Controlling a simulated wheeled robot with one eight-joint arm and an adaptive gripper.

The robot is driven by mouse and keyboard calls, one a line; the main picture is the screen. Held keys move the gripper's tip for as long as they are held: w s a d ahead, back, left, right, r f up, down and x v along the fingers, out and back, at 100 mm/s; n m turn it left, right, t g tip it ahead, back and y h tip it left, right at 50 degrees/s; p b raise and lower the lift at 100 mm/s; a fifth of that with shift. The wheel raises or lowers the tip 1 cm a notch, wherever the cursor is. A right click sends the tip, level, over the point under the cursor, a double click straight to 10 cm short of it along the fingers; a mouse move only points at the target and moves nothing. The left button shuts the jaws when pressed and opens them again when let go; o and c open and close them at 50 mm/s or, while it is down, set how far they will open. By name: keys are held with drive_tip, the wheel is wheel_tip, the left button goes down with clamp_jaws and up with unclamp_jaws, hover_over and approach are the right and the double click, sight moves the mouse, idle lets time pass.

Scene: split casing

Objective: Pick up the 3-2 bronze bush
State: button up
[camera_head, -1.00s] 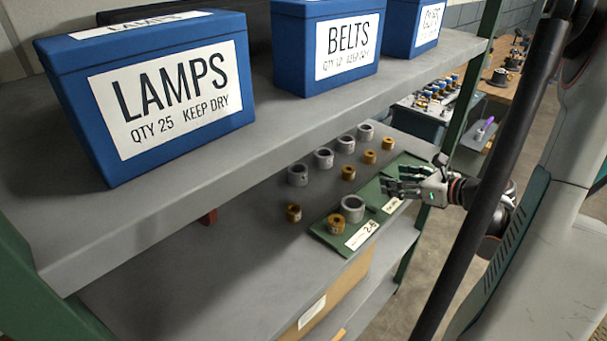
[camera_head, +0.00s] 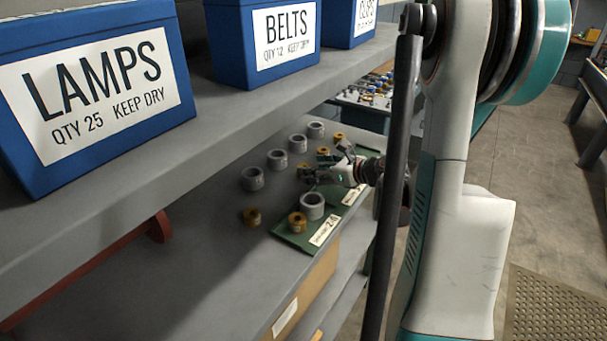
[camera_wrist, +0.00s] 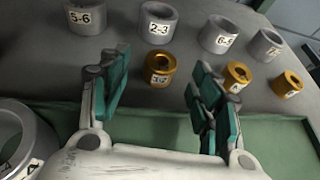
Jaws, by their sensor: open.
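A bronze bush (camera_wrist: 159,70) stands upright on the shelf, ahead of my gripper (camera_wrist: 160,72) and between its spread fingers in the wrist view. Its small label is blurred but looks like 3-2. In the head view this bush (camera_head: 303,171) is partly hidden by a finger. My gripper (camera_head: 324,162) is open and empty, low over the green mat, with its fingers toward the bush. Two more bronze bushes, a middle one (camera_wrist: 237,76) and a far one (camera_wrist: 287,83), stand to the right in the wrist view; their labels are unclear.
Grey rings stand behind the bushes, including 5-6 (camera_wrist: 86,16), 2-3 (camera_wrist: 158,22) and 6-5 (camera_wrist: 219,34). A large grey ring (camera_head: 312,206) and a bronze bush (camera_head: 297,222) sit on the mat (camera_head: 290,240). The upper shelf (camera_head: 200,135) with blue boxes overhangs.

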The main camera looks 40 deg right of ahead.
drive_tip(key=b+x, duration=0.1)
drive_tip(key=x, duration=0.3)
drive_tip(key=shift+d+r, duration=0.1)
drive_tip(key=shift+d, duration=0.05)
clamp_jaws()
drive_tip(key=shift+r, duration=0.1)
